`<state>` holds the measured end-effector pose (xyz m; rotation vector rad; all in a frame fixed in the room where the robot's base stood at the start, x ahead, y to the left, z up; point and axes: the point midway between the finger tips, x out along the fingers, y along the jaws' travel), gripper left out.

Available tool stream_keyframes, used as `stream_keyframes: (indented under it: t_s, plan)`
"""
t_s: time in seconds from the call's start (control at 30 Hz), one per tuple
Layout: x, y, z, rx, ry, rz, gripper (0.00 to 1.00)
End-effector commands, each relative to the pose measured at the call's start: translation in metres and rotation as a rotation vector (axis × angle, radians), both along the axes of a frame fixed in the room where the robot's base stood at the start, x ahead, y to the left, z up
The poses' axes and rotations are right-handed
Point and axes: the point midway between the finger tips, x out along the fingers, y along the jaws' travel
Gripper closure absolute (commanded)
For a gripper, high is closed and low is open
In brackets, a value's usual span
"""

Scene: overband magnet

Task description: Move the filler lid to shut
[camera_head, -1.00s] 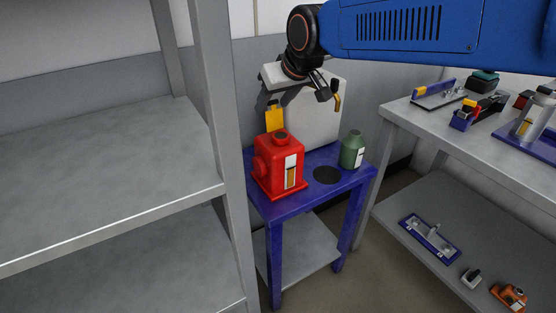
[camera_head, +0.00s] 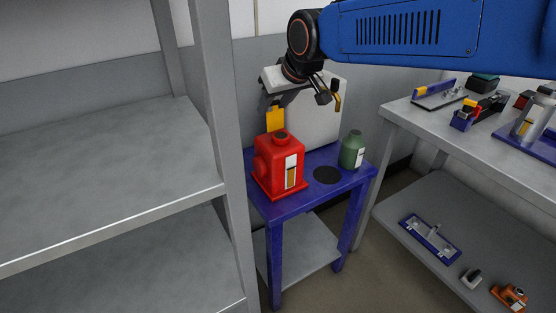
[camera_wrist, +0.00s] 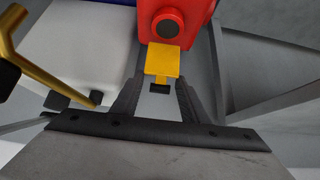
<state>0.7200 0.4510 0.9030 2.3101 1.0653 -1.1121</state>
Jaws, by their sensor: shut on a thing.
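The filler lid (camera_head: 276,119) is a yellow plate standing raised behind the dark round filler opening (camera_head: 281,135) on top of a red housing (camera_head: 273,165). My gripper (camera_head: 272,103) is at the lid's upper end, behind the housing. In the wrist view the lid (camera_wrist: 162,61) points from my gripper (camera_wrist: 160,88) toward the red housing (camera_wrist: 185,12), and its narrow tab is between the fingers. The gripper is shut on this tab. The dark opening (camera_wrist: 167,24) is uncovered beyond the lid. The lid's hinge is hidden.
The housing stands on a blue table (camera_head: 310,190) with a green bottle (camera_head: 352,150) and a black disc (camera_head: 327,175). A grey shelf rack (camera_head: 215,130) stands close on the left. A grey bench (camera_head: 455,135) with tools is on the right.

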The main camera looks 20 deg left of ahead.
Motion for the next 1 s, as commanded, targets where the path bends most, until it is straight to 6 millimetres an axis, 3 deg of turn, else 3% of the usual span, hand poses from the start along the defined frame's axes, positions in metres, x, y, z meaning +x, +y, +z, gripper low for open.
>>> stream_keyframes:
  t_s: [1.0]
  plan:
    - [-0.022,-0.026,-0.006,-0.005,0.005,0.000,0.95]
